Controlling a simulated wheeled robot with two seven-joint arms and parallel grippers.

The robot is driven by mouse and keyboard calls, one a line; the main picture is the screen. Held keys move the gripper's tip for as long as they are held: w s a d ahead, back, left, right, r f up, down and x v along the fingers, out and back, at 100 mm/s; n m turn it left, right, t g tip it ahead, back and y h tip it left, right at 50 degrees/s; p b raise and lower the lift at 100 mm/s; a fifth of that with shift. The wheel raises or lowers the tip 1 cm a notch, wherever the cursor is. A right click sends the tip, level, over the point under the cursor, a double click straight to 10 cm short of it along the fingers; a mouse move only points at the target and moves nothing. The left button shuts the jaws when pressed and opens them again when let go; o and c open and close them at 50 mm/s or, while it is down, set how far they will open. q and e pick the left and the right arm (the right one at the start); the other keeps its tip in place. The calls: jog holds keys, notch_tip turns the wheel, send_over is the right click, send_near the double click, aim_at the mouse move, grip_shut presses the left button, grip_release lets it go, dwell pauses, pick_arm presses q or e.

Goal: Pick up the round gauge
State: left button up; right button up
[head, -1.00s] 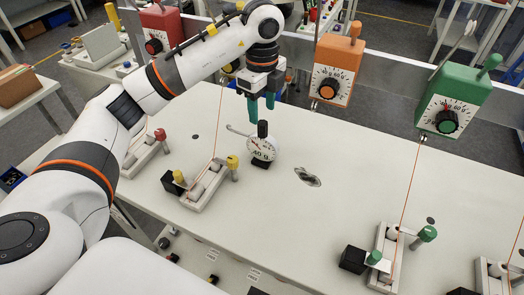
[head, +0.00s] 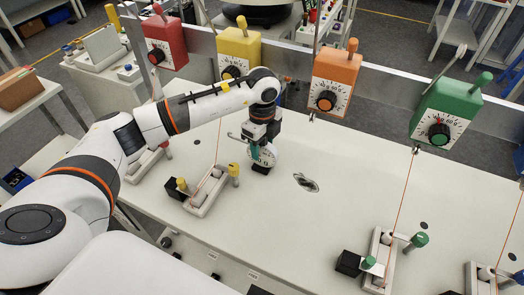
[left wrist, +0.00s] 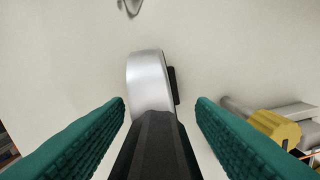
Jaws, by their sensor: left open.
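The round gauge (head: 267,157) stands upright on the white table, with a white dial face, a black base and a metal hook at its side. In the left wrist view its silver rim (left wrist: 148,80) and black top part (left wrist: 155,145) lie between the fingers. My left gripper (head: 257,150) is open, pointing down at the gauge, with its green fingers on both sides of the black top part. In the left wrist view the open left gripper (left wrist: 160,118) shows gaps on both sides of it. My right gripper is not in view.
A fixture with yellow knobs (head: 208,190) stands just left of the gauge. Red (head: 165,43), yellow (head: 239,52), orange (head: 336,83) and green (head: 445,110) dial boxes hang along the back rail. A dark oval piece (head: 306,183) lies to the right.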

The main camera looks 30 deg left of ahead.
pick_arm(q)
jog(key=c, duration=1.1)
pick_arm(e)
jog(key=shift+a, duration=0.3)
pick_arm(q)
jog(key=shift+w, duration=0.1)
